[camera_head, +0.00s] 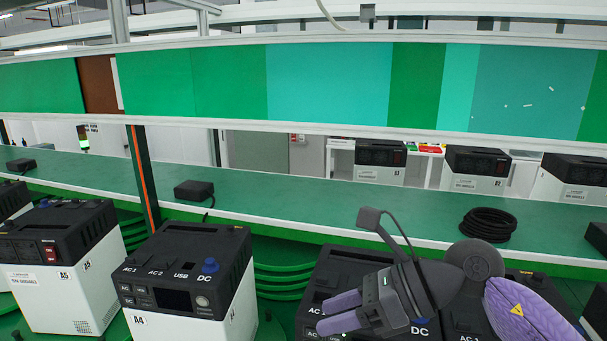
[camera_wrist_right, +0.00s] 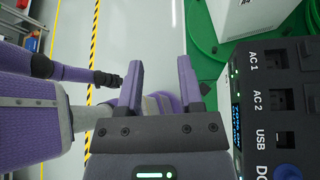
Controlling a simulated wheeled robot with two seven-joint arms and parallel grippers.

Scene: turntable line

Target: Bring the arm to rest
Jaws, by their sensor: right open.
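My right gripper (camera_head: 322,316) comes in from the right in the head view, with its purple fingers pointing left. It is open, and the gap between the fingers is empty in the right wrist view (camera_wrist_right: 160,70). In the head view it hangs in front of a black-topped power unit (camera_head: 346,262) and hides part of it. The right wrist view shows a unit's black panel with sockets (camera_wrist_right: 258,100) to the right of the fingers, apart from them. My left gripper does not show in the head view.
Power unit A4 (camera_head: 153,319) and unit A5 (camera_head: 47,308) stand left of my right gripper. Behind is a green shelf (camera_head: 330,203) with a black adapter (camera_head: 194,190) and a coiled black cable (camera_head: 487,224). Further units (camera_head: 475,185) stand beyond.

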